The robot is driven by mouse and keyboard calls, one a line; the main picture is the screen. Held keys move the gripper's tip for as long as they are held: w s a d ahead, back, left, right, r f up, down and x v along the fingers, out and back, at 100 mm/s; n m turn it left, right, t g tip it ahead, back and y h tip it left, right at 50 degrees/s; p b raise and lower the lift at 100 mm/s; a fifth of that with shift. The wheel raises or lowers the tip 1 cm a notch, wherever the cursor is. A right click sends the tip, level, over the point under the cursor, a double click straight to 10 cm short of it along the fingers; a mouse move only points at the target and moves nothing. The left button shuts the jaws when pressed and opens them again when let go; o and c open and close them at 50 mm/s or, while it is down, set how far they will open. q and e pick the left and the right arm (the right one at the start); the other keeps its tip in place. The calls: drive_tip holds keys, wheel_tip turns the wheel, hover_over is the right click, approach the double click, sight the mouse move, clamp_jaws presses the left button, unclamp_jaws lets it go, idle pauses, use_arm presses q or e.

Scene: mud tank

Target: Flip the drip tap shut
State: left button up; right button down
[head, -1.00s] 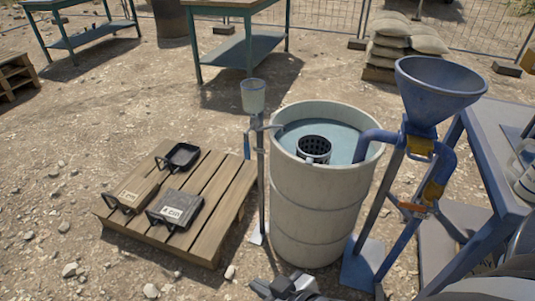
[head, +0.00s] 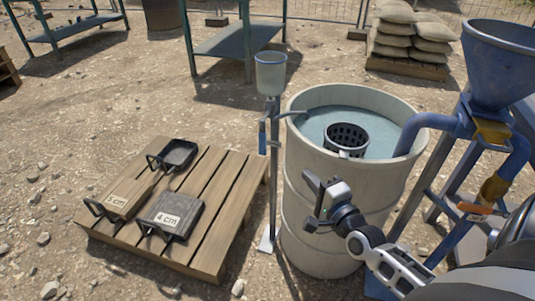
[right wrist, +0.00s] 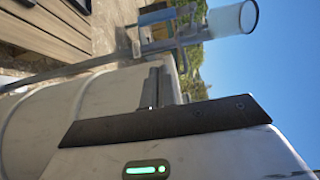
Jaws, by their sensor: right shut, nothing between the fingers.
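The drip tap sits on a thin metal stand (head: 272,185) below a clear cup (head: 271,72). Its blue lever (head: 262,138) hangs down along the left of the stand, and its spout (head: 294,113) reaches right over the barrel rim. In the right wrist view the cup (right wrist: 232,19) and the tap lie beyond my fingers, turned sideways. My right gripper (head: 311,203) is shut and empty in front of the barrel, right of the stand and lower than the lever, apart from it. It also shows in the right wrist view (right wrist: 157,85). My left gripper is out of view.
The barrel (head: 300,178) of water holds a black basket (head: 347,138). A blue funnel (head: 498,65) and pipe stand on its right. A pallet (head: 215,225) with several handled blocks lies left of the stand. Sandbags (head: 410,35) and a table are behind.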

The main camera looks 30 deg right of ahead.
drive_tip(key=b, duration=0.2)
approach(262, 138)
drive_tip(key=w+d+f, duration=0.3)
drive_tip(key=d, duration=0.2)
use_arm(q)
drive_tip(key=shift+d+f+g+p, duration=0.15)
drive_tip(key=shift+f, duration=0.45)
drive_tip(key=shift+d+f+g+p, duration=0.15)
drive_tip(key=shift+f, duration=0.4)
use_arm(e)
drive_tip(key=shift+w+a+r, duration=0.1)
drive_tip(key=shift+w+a, duration=0.55)
drive_tip(key=shift+w, duration=0.1)
drive_tip(key=shift+w+a+r, duration=0.15)
drive_tip(key=shift+w+a, duration=0.45)
drive_tip(key=shift+w, duration=0.2)
